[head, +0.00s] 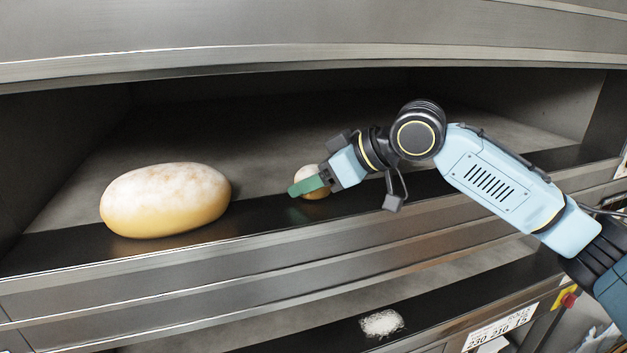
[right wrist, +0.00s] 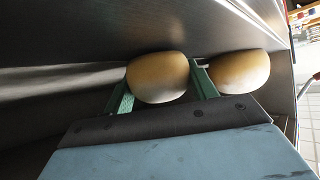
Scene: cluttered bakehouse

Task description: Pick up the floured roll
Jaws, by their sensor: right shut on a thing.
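The floured roll (head: 311,180) is small, round and golden, with a pale floured top. It sits near the front edge of the oven deck. My right gripper (head: 310,187) is shut on it, with a green finger in front of the roll in the head view. In the right wrist view the roll (right wrist: 158,77) lies between the two green fingers of the gripper (right wrist: 160,90). I cannot tell whether the roll is lifted clear of the deck. My left gripper is in neither view.
A large floured loaf (head: 165,200) lies on the deck to the left, apart from the gripper. It also shows in the right wrist view (right wrist: 240,73). The oven's upper front (head: 300,35) overhangs the opening. White flour (head: 381,323) lies on the lower ledge.

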